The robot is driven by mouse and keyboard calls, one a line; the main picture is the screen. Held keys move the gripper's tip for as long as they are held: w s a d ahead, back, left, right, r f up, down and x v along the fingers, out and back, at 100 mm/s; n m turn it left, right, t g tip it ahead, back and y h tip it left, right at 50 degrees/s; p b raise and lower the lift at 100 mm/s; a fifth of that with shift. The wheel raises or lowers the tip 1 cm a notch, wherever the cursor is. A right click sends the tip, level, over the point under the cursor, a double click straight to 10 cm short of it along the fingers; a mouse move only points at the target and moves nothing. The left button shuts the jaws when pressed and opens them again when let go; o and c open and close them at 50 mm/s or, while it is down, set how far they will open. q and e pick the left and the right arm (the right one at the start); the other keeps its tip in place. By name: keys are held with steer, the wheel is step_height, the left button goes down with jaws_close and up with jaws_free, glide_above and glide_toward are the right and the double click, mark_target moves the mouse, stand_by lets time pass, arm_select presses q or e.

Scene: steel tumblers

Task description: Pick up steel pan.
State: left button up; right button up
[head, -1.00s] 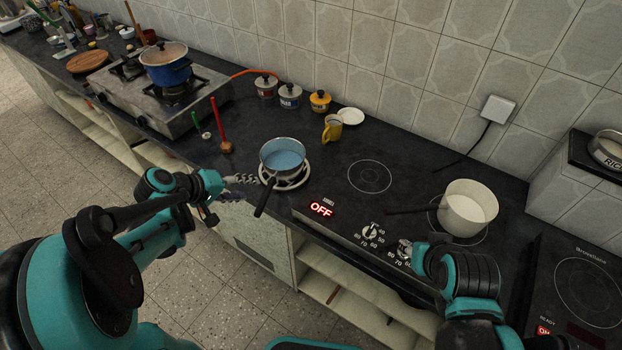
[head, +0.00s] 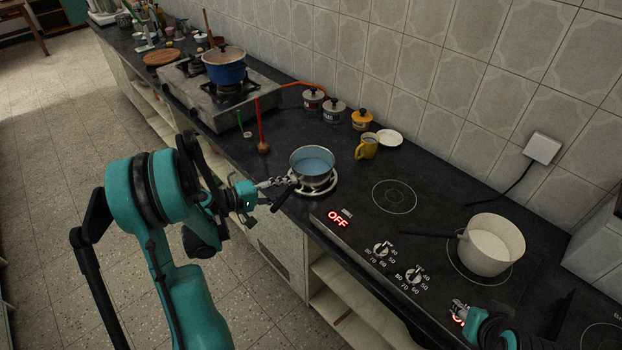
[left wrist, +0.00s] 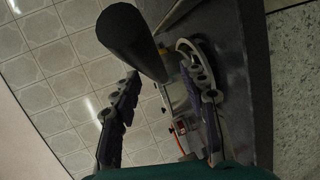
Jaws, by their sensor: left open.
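The steel pan (head: 312,162), bluish inside, sits upright on a pale round trivet (head: 330,186) at the counter's front edge. Its black handle (head: 284,198) points toward the front and left. My left gripper (head: 277,182) is open beside the handle, with its fingers toward the pan. In the left wrist view the dark handle (left wrist: 130,38) reaches in from the top, near the opening of the spread fingers (left wrist: 160,66). I cannot tell contact. My right gripper (head: 459,312) is near the cooktop's front right; its finger opening is unclear.
A cream pot (head: 491,245) stands on the right cooktop ring. A yellow mug (head: 367,146), a white saucer (head: 390,137) and lidded jars stand behind the pan. A red-handled utensil (head: 261,125) stands to its left. A blue pot (head: 224,66) is on the gas stove.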

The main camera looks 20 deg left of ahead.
arm_select(q)
steer(key=x, duration=0.2)
steer(key=shift+w+d, duration=0.2)
jaws_close()
steer(key=shift+r, duration=0.15)
